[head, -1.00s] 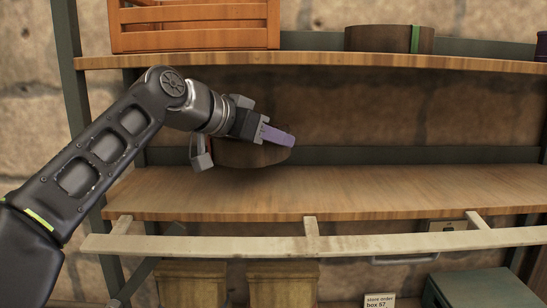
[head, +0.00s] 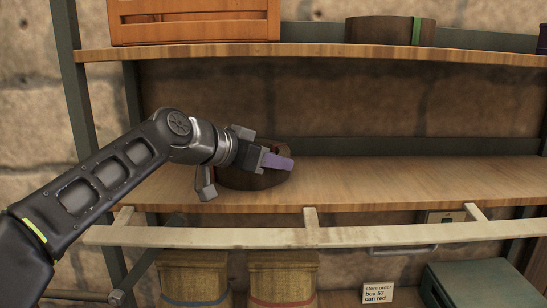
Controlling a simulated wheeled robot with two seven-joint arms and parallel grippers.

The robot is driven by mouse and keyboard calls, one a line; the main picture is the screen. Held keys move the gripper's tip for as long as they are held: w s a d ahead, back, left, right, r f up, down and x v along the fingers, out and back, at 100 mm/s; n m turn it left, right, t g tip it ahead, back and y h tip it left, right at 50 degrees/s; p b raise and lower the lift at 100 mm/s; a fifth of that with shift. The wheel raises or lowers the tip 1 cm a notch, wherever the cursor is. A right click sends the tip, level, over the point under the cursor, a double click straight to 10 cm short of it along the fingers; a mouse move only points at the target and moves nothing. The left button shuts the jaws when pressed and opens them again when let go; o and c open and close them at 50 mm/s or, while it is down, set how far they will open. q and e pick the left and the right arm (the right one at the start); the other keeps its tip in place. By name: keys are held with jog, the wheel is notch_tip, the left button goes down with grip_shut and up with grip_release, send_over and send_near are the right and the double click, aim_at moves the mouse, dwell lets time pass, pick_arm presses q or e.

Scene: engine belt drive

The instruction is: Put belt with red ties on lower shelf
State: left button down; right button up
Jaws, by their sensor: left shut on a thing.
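The dark brown coiled belt (head: 251,181) is at the left part of the lower shelf (head: 400,180), low against its board; it looks to be touching the wood. A faint reddish patch shows at its top edge, and much of its upper part is hidden by my gripper. My left gripper (head: 277,163), with purple finger pads, reaches in from the left and is shut on the belt. Another brown belt (head: 385,31) with a green tie lies on the upper shelf (head: 330,52). My right gripper is not in view.
An orange wooden crate (head: 195,30) stands on the upper shelf at left. A pale rail (head: 400,238) runs in front below the lower shelf. Beneath are two tan containers, a label card (head: 378,292) and a green box (head: 485,285). The lower shelf is clear to the right.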

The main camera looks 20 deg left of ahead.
pick_arm(q)
jog(key=c, duration=0.9)
grip_release()
jog(key=shift+f, duration=0.1)
jog(key=shift+c, duration=0.2)
jog(key=shift+s+a, duration=0.1)
jog(key=shift+s+a+r+b, duration=0.1)
jog(key=shift+s+r+b, duration=0.15)
jog(key=shift+b, duration=0.15)
jog(key=b+v, duration=0.3)
jog(key=v, duration=0.7)
jog(key=shift+s, duration=0.1)
jog(key=shift+s+a+r, duration=0.1)
jog(key=shift+s+r, duration=0.15)
jog(key=shift+s, duration=0.1)
